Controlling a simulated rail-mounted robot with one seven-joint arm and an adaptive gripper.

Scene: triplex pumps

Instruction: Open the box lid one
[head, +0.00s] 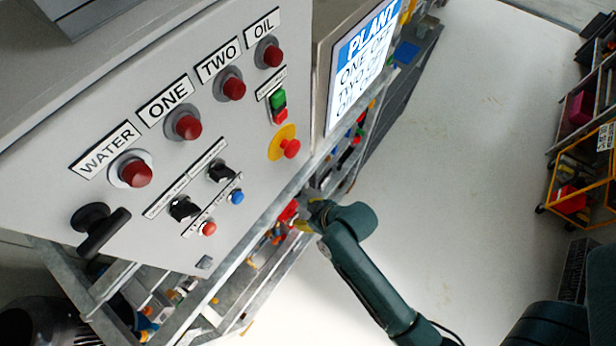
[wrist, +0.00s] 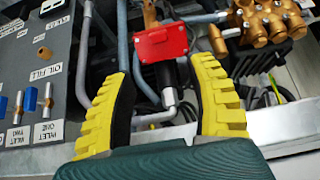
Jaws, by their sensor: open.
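A red rectangular piece with small marks (wrist: 161,42) sits on a dark fitting above a metal pipe in the wrist view. It may be the box lid, but I cannot tell for sure. My gripper (wrist: 158,66) is open, with one yellow-ribbed finger on each side below the red piece. The red piece lies ahead of the gap between the fingertips, and nothing is held. In the head view my gripper (head: 307,214) is small and partly hidden by my arm, beside the rack under the control panel. A red part (head: 288,211) shows next to it.
The grey control panel (head: 235,140) with buttons and knobs stands at left, beside a plant screen (head: 362,50). Brass pump fittings (wrist: 265,20) are at right in the wrist view. A labelled panel with blue valves (wrist: 30,98) is at left. The floor (head: 450,150) is clear.

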